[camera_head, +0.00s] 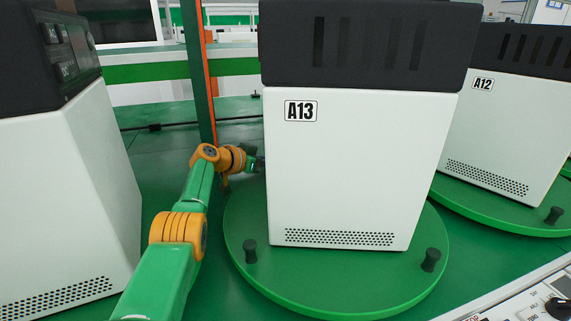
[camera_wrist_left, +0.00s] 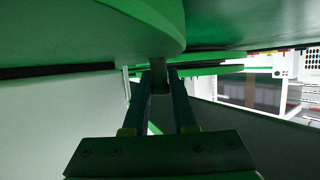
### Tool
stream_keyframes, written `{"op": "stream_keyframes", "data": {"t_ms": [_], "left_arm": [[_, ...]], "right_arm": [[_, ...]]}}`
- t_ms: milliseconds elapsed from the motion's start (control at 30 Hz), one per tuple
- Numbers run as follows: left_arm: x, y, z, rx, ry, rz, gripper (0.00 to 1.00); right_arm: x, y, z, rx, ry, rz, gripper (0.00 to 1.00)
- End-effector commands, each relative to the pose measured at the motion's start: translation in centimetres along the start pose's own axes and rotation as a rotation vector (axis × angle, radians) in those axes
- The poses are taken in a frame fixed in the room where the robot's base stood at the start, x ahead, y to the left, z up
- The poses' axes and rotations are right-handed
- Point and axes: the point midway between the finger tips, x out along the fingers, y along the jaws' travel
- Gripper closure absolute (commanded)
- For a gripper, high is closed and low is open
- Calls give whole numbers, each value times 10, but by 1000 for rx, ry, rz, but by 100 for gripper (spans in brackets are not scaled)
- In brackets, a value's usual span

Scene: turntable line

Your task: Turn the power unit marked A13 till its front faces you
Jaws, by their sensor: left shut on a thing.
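The power unit marked A13 (camera_head: 350,165) is a white box with a black, slotted top. It stands upright on a round green turntable (camera_head: 335,285). The face towards me shows the A13 label, vent slots and a perforated strip, with no control panel. Two black knobs (camera_head: 250,251) (camera_head: 430,260) stand on the turntable's near rim. My left gripper (camera_head: 258,163) reaches to the turntable's far left side, its tips partly hidden at the unit's edge. In the left wrist view it is shut on a dark knob (camera_wrist_left: 159,72) under the green disc edge (camera_wrist_left: 165,22).
A unit marked A12 (camera_head: 510,135) stands on another turntable at right. A unit with a control panel (camera_head: 70,190) stands close at left, beside my arm. A green and orange post (camera_head: 200,75) rises behind my gripper. A control panel edge (camera_head: 525,300) is at lower right.

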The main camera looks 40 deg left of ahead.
Motion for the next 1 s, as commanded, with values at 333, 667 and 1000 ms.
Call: {"op": "stream_keyframes", "data": {"t_ms": [333,667,1000], "left_arm": [[1,1,2,1,-6,3,62],[1,0,1,1,-4,1,45],[-19,-1,2,3,-3,-3,45]], "right_arm": [[0,-2,-1,1,1,-4,100],[0,-3,-1,1,1,-4,100],[0,-2,0,1,1,-4,100]]}}
